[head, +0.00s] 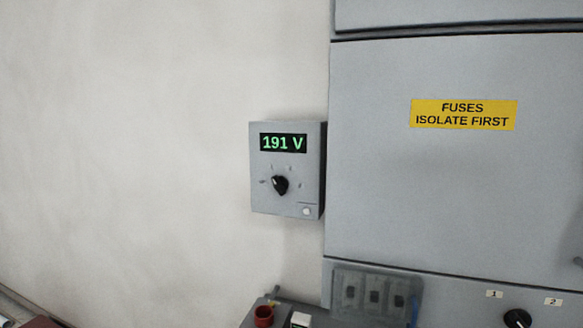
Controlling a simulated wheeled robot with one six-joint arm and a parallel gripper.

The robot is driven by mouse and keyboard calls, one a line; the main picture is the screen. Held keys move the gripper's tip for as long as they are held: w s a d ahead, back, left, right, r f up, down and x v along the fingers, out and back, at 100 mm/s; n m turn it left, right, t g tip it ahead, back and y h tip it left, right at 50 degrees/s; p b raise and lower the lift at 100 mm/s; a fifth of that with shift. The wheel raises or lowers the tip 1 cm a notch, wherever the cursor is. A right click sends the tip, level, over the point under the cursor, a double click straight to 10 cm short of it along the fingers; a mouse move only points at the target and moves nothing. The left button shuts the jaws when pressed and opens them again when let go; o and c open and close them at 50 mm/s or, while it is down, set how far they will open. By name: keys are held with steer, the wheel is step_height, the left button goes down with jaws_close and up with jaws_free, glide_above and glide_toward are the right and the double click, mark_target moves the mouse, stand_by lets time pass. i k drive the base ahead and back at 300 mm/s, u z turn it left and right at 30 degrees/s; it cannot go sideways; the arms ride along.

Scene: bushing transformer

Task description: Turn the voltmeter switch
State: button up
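The voltmeter (262,199) is a small grey box on the pale wall, left of the large grey cabinet. Its display (283,143) reads 191 V in green digits. Below the display is the black rotary switch (280,185), with small marks around it that are too small to read. The knob appears turned towards the upper left. A small pale round button or lamp (306,211) sits at the box's lower right. My gripper is not in view.
A grey cabinet (450,200) fills the right side, with a yellow label (463,114) reading FUSES ISOLATE FIRST. Below are a translucent cover (376,292) over dark parts, a red cup-like part (264,316) and another black knob (517,318). The wall left of the voltmeter is bare.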

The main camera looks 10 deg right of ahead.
mark_target(281, 183)
steer(key=z, duration=0.05)
steer(key=k, duration=0.5)
steer(key=u, duration=1.7)
steer(key=i, duration=0.85)
steer(key=z, duration=1.7)
